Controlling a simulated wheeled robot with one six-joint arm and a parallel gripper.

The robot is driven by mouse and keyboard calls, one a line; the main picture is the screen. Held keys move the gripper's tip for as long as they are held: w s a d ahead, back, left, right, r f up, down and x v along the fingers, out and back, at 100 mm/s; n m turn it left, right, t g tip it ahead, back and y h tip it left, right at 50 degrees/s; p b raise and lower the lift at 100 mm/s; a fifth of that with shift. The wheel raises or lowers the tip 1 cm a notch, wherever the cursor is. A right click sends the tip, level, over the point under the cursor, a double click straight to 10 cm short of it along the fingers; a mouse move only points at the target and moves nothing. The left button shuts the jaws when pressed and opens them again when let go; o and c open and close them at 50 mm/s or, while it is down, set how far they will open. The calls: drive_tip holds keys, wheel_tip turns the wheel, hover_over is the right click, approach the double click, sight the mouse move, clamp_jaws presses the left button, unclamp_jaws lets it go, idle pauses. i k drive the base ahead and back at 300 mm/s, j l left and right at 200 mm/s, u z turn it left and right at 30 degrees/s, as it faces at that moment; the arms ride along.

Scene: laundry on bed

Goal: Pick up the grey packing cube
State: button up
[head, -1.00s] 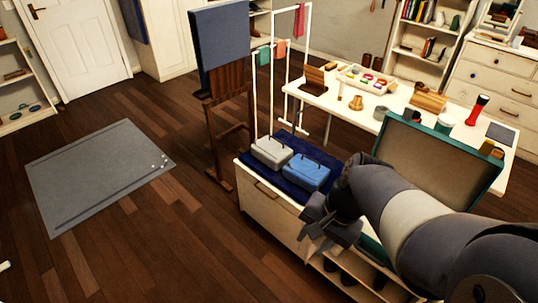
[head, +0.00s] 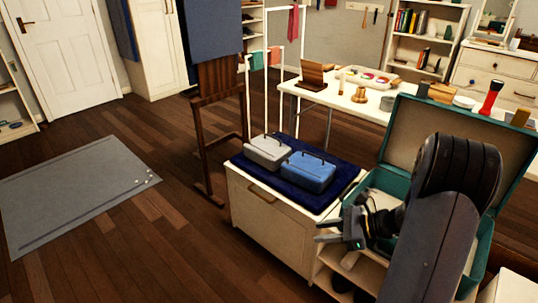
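The grey packing cube (head: 269,151) lies on a dark blue cloth (head: 330,198) on top of a white cabinet (head: 262,226). It has a dark handle on top. A blue packing cube (head: 308,172) sits close beside it on the right. My gripper (head: 330,232) is in front of the cabinet's right side, lower and to the right of both cubes. Its fingers point left and show a gap between them, with nothing seen in it. My arm hides part of the open teal suitcase (head: 485,215).
A white table (head: 372,112) behind holds a tray, wooden items and a red flashlight (head: 491,97). A dark wooden stand (head: 216,140) and a white rack (head: 268,100) stand behind the cabinet. A grey mat (head: 75,190) lies on the open floor at left.

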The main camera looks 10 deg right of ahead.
sight(270, 153)
drive_tip(key=i+j+z, duration=0.3)
drive_tip(key=i+j, duration=0.2)
drive_tip(key=i, duration=0.15)
drive_tip(key=i+j+z, duration=0.3)
drive_tip(key=i+j, duration=0.3)
drive_tip(key=i+j+z, duration=0.3)
drive_tip(key=i+j, duration=0.2)
drive_tip(key=j, duration=0.3)
